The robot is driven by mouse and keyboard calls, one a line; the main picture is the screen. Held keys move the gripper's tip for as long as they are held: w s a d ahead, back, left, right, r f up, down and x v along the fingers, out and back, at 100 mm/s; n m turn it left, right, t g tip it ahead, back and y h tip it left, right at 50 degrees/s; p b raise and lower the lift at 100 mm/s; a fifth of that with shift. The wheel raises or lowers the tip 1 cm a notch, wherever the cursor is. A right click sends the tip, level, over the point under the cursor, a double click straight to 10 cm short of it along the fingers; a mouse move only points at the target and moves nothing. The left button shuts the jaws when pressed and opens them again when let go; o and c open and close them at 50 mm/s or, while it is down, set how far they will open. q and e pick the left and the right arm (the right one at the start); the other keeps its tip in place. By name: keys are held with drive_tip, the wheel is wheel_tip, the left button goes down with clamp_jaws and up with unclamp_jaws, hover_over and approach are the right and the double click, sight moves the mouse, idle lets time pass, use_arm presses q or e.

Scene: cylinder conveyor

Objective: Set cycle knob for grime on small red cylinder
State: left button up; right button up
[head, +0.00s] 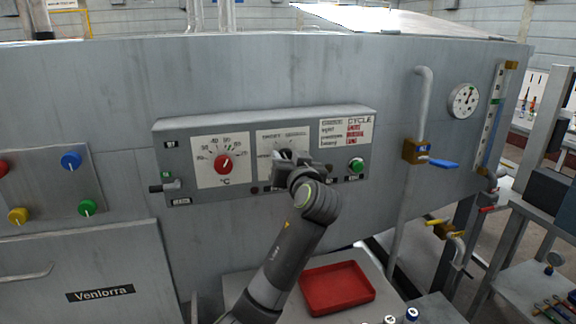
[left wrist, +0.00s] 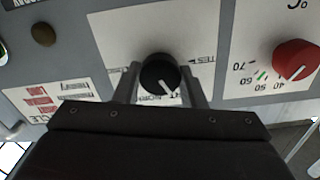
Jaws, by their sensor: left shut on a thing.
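The black cycle knob (left wrist: 158,73) sits on a white dial plate in the left wrist view, which shows the panel upside down. Its white pointer line slants to the lower right there. My left gripper (left wrist: 161,84) has one finger on each side of the knob and is shut on it. In the head view my left gripper (head: 290,158) hides this knob. A white grime and cycle chart (head: 345,132) with black and red lines is on the panel's right; its small words are hard to read. My right gripper is not in view. No small red cylinder is visible.
A red temperature knob (head: 223,164) is left of the gripper, and a green knob (head: 356,165) is right of it. A small lever (head: 165,186) sticks out at the panel's left end. An empty red tray (head: 337,286) lies below. A pipe with a blue-handled valve (head: 416,151) stands right.

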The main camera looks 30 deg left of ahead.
use_arm(q)
drive_tip(key=shift+n, duration=0.4)
drive_tip(key=o, duration=1)
